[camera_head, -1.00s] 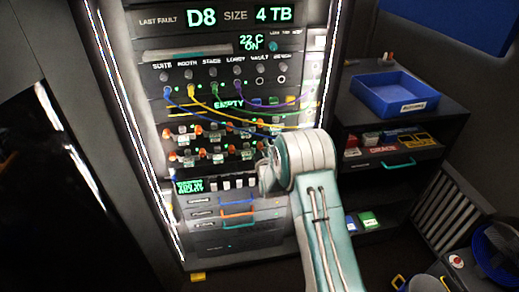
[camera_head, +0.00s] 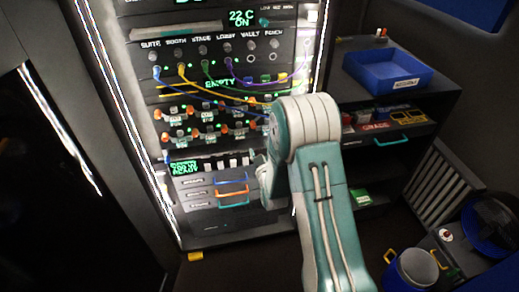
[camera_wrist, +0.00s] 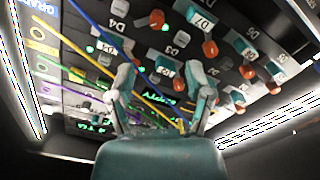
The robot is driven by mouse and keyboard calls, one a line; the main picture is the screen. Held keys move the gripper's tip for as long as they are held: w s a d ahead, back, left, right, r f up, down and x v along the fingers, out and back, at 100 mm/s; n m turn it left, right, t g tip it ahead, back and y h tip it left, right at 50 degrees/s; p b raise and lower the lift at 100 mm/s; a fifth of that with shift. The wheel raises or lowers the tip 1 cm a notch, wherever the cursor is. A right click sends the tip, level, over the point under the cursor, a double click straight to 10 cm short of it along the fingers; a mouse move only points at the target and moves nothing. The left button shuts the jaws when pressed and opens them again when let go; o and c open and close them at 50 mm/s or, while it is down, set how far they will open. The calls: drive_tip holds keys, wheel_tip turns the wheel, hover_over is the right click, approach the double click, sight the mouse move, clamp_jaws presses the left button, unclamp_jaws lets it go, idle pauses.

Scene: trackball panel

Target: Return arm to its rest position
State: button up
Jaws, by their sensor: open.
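My teal and white arm (camera_head: 318,205) stands in front of the lit rack panel (camera_head: 170,139) in the head view, bent at its elbow, with its far end hidden behind its own links. In the wrist view my gripper (camera_wrist: 160,108) has its two grey fingers apart, with nothing held between them. Behind the fingers are blue and yellow cables (camera_wrist: 99,27), orange knobs (camera_wrist: 210,49) and label tags such as D3, at an unclear distance. Whether a finger touches a cable cannot be told.
A shelf unit with a blue tray (camera_head: 388,80) stands right of the rack. Drawers with blue and orange handles (camera_head: 233,197) are low on the rack. A white and blue bucket (camera_head: 415,268) and a dark blue basket (camera_head: 490,225) are at lower right. A yellow block (camera_head: 195,256) lies on the floor.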

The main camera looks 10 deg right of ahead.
idle(0.3)
drive_tip(key=s+r+m+g, duration=0.3)
drive_tip(key=s+r+g, duration=0.45)
drive_tip(key=r, duration=0.85)
drive_tip(key=s+r+m+g, duration=0.1)
drive_tip(key=s+r+g, duration=0.1)
drive_tip(key=s, duration=1.2)
drive_tip(key=s+r+m+g, duration=0.2)
drive_tip(key=s+r+g, duration=0.1)
drive_tip(key=s, duration=1.1)
drive_tip(key=shift+s+d, duration=0.15)
drive_tip(key=shift+s, duration=0.25)
